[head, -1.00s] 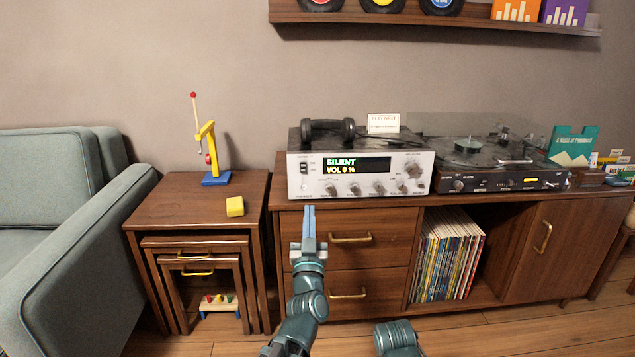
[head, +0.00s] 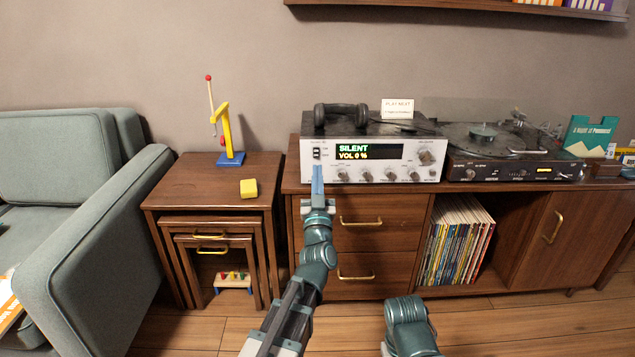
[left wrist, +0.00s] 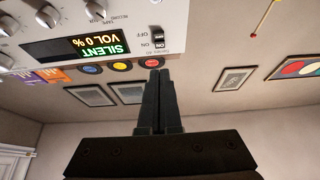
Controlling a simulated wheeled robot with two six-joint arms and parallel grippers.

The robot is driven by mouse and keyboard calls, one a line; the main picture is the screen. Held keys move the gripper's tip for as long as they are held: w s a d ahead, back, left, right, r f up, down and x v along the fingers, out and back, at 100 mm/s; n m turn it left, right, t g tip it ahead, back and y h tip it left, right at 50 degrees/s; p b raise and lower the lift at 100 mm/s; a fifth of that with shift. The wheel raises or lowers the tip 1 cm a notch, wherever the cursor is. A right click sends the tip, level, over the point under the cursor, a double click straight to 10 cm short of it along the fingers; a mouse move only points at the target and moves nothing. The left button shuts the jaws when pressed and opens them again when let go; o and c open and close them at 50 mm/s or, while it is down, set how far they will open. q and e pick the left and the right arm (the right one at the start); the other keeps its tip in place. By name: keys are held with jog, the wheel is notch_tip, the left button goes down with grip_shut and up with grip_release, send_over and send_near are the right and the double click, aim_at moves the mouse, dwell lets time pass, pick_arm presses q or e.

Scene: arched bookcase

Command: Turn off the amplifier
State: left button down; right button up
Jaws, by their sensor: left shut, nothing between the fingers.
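The silver amplifier (head: 365,160) stands on the wooden cabinet, its display lit with "SILENT" and "VOL 0 %". Its small black power switch (head: 317,153) is at the left of the front panel. The switch also shows in the left wrist view (left wrist: 158,38), beside the "OFF" and "ON" labels; I cannot tell its position for sure. My left gripper (head: 317,170) is shut and empty, its tips just below the switch in the head view. In the left wrist view the shut fingers (left wrist: 160,75) point toward the switch, with a gap seen between. My right gripper is out of view.
Black headphones (head: 341,115) and a white card (head: 398,108) are on the amplifier. A turntable (head: 500,140) stands to its right. Nested wooden tables (head: 170,195) hold a yellow block (head: 248,188) and a toy crane (head: 228,135) at the left.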

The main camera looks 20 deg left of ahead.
aim_at(317, 156)
pick_arm(q)
jog(key=w, duration=0.1)
jog(key=w+a, duration=0.1)
jog(key=w, duration=0.3)
jog(key=shift+w+a+r, duration=0.1)
jog(key=shift+a, duration=0.15)
jog(key=shift+w+a+b, duration=0.15)
jog(key=shift+w+b, duration=0.2)
jog(key=shift+w, duration=0.1)
jog(key=shift+w+a+f+b, duration=0.1)
jog(key=shift+w+f+b, duration=0.2)
jog(key=shift+w+f, duration=0.1)
jog(key=shift+s, duration=0.1)
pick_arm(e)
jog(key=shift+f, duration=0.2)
